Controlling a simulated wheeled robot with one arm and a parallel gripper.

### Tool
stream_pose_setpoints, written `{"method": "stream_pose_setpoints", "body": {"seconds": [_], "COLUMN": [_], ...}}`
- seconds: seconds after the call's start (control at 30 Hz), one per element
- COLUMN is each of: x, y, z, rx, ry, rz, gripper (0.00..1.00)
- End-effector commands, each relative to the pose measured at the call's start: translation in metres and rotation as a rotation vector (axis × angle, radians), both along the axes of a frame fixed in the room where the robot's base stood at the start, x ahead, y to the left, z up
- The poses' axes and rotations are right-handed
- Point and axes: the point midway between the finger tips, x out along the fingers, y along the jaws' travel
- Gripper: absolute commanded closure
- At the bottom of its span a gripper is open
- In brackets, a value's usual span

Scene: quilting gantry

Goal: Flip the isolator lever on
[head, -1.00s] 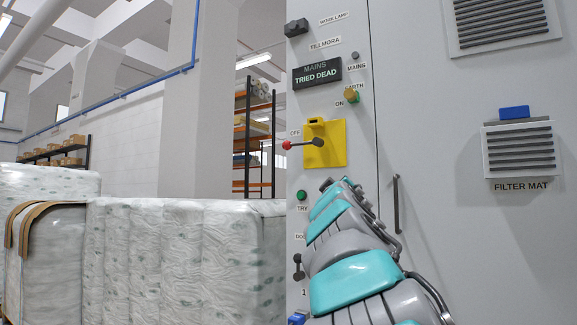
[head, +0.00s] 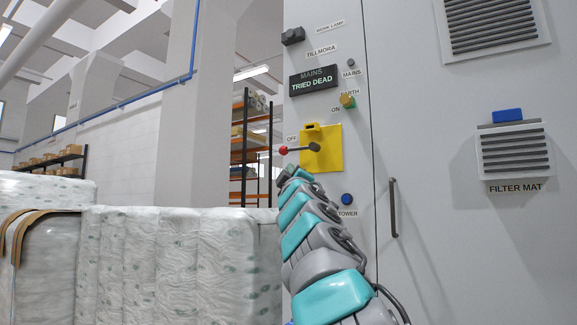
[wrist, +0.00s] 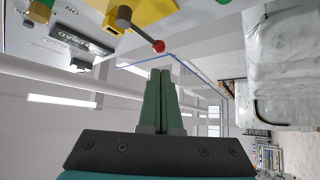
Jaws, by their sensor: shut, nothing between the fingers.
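The isolator lever (head: 300,149) is a grey rod with a red knob, mounted on a yellow plate (head: 328,158) on the grey cabinet. It points left, level, towards the OFF label (head: 291,139); the ON label (head: 335,109) is above the plate. In the wrist view the lever (wrist: 138,28) and its red knob show at the top. My gripper (wrist: 161,72) has its dark green fingers together and empty, with the tips a little short of the knob and apart from it. In the head view the end of my arm is just below the lever; the fingers are hard to make out.
The display (head: 314,81) reads MAINS TRIED DEAD. A long door handle (head: 393,207) stands to the right. Wrapped mattresses (head: 180,262) fill the lower left.

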Motion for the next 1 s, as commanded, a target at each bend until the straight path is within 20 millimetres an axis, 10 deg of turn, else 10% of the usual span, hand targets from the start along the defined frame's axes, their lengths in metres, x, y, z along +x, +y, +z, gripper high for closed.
{"method": "stream_pose_setpoints", "body": {"seconds": [1.0], "x": [0.085], "y": [0.004], "z": [0.048], "rx": [0.003], "ry": [0.002], "rz": [0.002], "gripper": [1.0]}}
